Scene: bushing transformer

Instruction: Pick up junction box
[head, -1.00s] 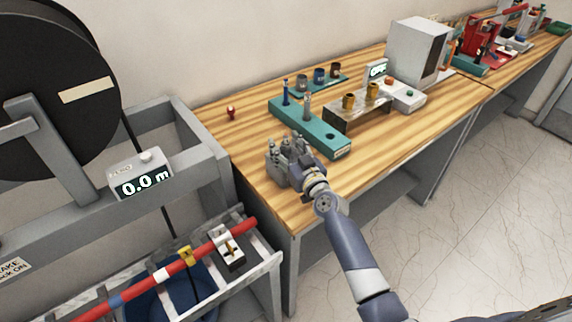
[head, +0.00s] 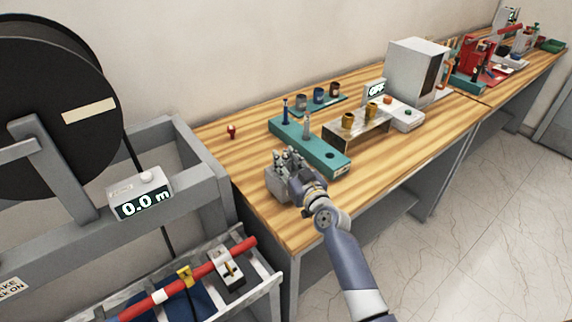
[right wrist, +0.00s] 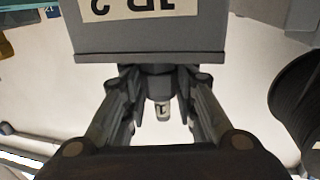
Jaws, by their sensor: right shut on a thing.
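The junction box is a small grey box (head: 277,187) at the near left part of the wooden bench in the head view. In the right wrist view the grey box (right wrist: 150,38) fills the top middle, with a pale label that reads upside down as "JB 2". My right gripper (head: 289,165) is at the box and partly hides it. In the right wrist view its fingers (right wrist: 158,95) close around a dark round fitting on the box's edge, with a small tag marked "1". I cannot tell whether the box touches the bench. My left gripper is out of view.
A teal block (head: 318,153) with pegs stands just behind the box. A metal stand (head: 345,135) with brass cups is to its right. A small red item (head: 231,131) lies at back left. A cable reel frame (head: 190,165) borders the bench's left. The bench front is clear.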

